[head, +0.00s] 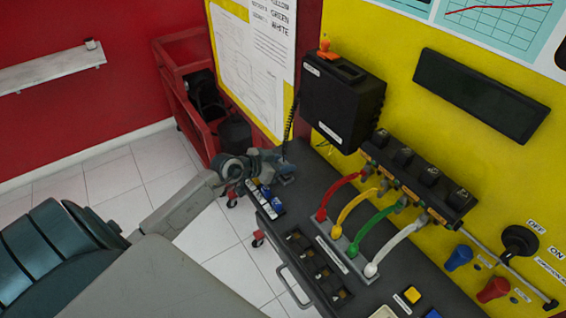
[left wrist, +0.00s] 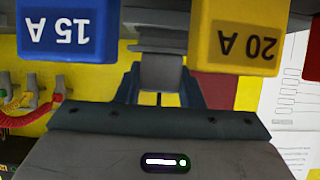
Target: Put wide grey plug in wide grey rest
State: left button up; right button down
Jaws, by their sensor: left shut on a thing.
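My left gripper (head: 285,172) reaches in from the left to the far-left corner of the dark bench. It is shut on a small grey piece, which I take to be the wide grey plug (left wrist: 161,72); it shows between the fingers in the left wrist view. In the head view a black coiled cord (head: 291,118) runs down from the black box towards the gripper. The gripper hides most of the held piece. I cannot make out the wide grey rest for certain. My right gripper is not in view.
Blue 15 A (left wrist: 68,31) and yellow 20 A (left wrist: 238,37) blocks stand close to the gripper. The black box (head: 342,100) hangs on the yellow panel. Red, yellow, green and white (head: 398,242) cables arch over the bench. A red cart (head: 190,100) stands behind.

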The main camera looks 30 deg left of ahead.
pick_arm(q)
jog(key=shift+f, duration=0.65)
jog(key=o, duration=0.8)
jog(key=shift+c, duration=0.2)
jog(key=shift+s+a+r+p, duration=0.1)
jog(key=shift+s+r+p, duration=0.25)
jog(key=shift+p, duration=0.3)
jog(key=s+r+p, duration=0.1)
jog(key=p, duration=0.2)
jog(key=shift+s+a+r, duration=0.35)
jog(key=shift+s+a, duration=0.05)
jog(key=shift+s+a+r+p, duration=0.3)
jog(key=shift+s+p, duration=0.2)
jog(key=shift+p, duration=0.6)
jog(key=shift+s, duration=0.15)
